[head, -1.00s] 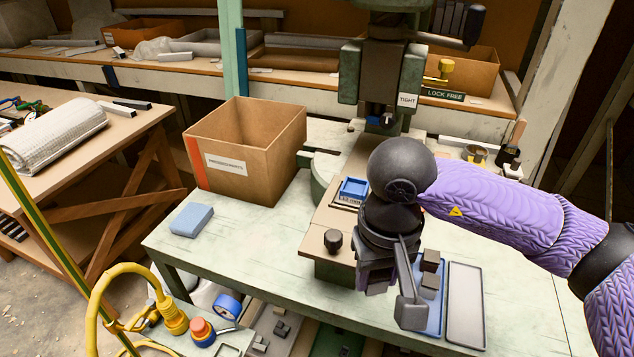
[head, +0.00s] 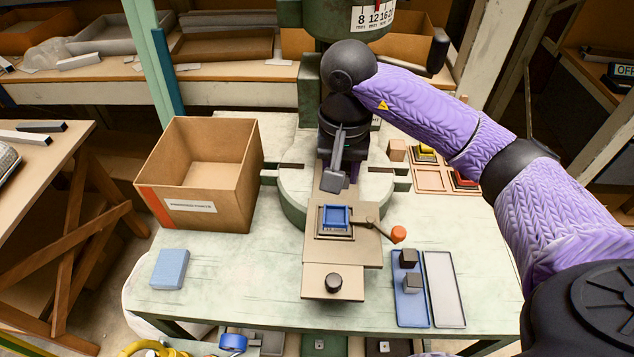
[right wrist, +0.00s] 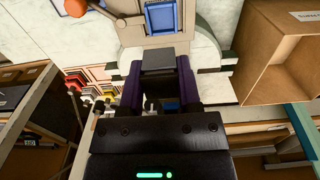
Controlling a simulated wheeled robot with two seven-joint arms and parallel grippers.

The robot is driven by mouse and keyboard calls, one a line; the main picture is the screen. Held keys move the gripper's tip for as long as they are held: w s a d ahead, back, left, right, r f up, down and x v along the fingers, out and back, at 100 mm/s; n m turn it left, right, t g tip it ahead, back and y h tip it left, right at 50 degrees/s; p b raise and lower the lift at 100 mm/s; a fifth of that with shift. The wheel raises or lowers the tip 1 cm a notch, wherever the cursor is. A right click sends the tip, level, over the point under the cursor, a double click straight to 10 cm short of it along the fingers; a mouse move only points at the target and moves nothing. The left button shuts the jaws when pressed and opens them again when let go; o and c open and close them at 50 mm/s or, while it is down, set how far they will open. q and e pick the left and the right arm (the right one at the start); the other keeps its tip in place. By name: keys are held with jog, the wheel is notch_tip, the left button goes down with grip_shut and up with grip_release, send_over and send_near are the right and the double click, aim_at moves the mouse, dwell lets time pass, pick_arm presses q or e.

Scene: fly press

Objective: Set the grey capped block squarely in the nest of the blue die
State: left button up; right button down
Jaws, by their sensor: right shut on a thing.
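The blue die (head: 323,218), a square blue frame with a recess, sits on the tan slide plate in the middle of the bench. It also shows at the top of the right wrist view (right wrist: 149,17). Its nest looks empty. My right gripper (head: 342,183) is above and behind the die in the head view, apart from it. In the right wrist view the purple fingers are shut on a grey block (right wrist: 158,60), whose flat grey face shows between them. In the head view I cannot make out the held block clearly. My left gripper is not in view.
An orange-knobbed handle (head: 398,234) stands right of the die; a black knob (head: 333,282) is in front. A blue tray (head: 410,312) holds two dark blocks beside an empty grey tray (head: 445,290). A cardboard box (head: 205,180) and blue block (head: 170,268) are left. The press stands behind.

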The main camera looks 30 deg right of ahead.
aim_at(335, 219)
jog(key=shift+w+f, duration=0.45)
jog(key=shift+f, duration=0.25)
jog(key=f, duration=0.2)
jog(key=f+b, duration=0.1)
jog(key=f, duration=0.5)
jog(key=shift+s, duration=0.3)
jog(key=shift+f, duration=0.35)
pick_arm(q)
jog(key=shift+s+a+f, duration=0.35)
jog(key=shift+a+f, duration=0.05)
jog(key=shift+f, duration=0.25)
pick_arm(e)
jog(key=shift+r, duration=0.1)
